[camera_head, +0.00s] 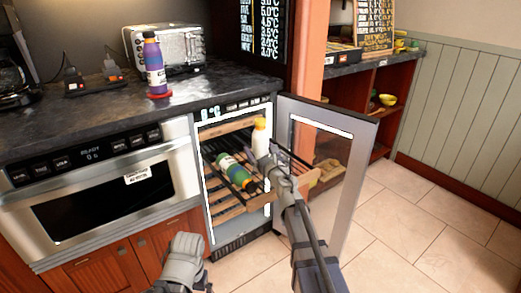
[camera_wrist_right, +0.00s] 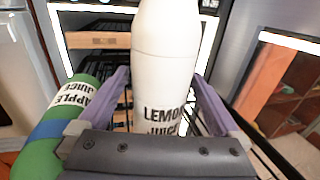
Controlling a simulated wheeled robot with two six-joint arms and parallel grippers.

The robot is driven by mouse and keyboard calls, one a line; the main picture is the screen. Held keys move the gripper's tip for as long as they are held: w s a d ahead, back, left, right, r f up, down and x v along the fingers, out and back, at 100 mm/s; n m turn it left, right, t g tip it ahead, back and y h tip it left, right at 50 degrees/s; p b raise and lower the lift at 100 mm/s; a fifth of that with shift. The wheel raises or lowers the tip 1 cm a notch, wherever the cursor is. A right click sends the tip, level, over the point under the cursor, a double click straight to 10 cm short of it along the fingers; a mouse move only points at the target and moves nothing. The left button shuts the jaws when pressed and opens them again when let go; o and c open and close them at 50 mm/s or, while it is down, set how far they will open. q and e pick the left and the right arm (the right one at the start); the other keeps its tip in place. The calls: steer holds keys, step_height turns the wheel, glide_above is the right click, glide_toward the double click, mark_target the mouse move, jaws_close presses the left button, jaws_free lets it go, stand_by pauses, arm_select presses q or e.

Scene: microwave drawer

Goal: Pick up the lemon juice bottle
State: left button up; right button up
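The lemon juice bottle (camera_head: 259,133) is white with a yellow cap. It stands upright at the right side of the open drinks cooler. My right gripper (camera_head: 266,160) reaches into the cooler, and its fingers (camera_wrist_right: 162,85) close on the bottle from both sides. In the right wrist view the white bottle (camera_wrist_right: 165,65) shows its "LEMON JUICE" label, partly covered by the right finger. Its base is hidden in the head view. My left gripper (camera_head: 186,255) is low at the bottom of the head view; its fingers are not clear.
A green apple juice bottle (camera_head: 234,170) lies on the cooler rack, left of the lemon juice; it also shows in the wrist view (camera_wrist_right: 52,130). The cooler door (camera_head: 362,165) stands open at right. A purple bottle (camera_head: 153,65) and toaster (camera_head: 168,44) are on the counter (camera_head: 205,95).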

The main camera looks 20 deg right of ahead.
jaws_close()
stand_by(0.6)
